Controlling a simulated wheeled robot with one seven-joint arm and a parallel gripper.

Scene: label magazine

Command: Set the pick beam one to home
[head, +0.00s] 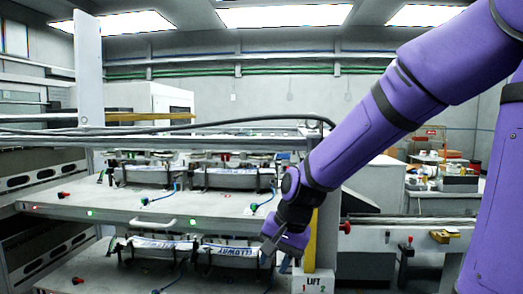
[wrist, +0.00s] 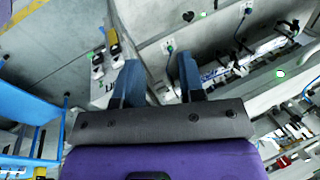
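My gripper (head: 283,256) is low at the front right end of the label magazine, in front of a panel marked LIFT (head: 312,272). Two small toggles (wrist: 104,57) on a pale panel show just left of the left finger; one has a yellow part. The fingers look apart from them. I cannot tell which part is pick beam one; no such marking is readable.
The upper shelf (head: 165,208) carries label stacks, with small red and green lights along its front edge. A lower shelf (head: 110,275) holds more labels (head: 230,254). A yellow strip (head: 321,232) stands right of my gripper. A blue frame (wrist: 25,115) shows at left in the wrist view.

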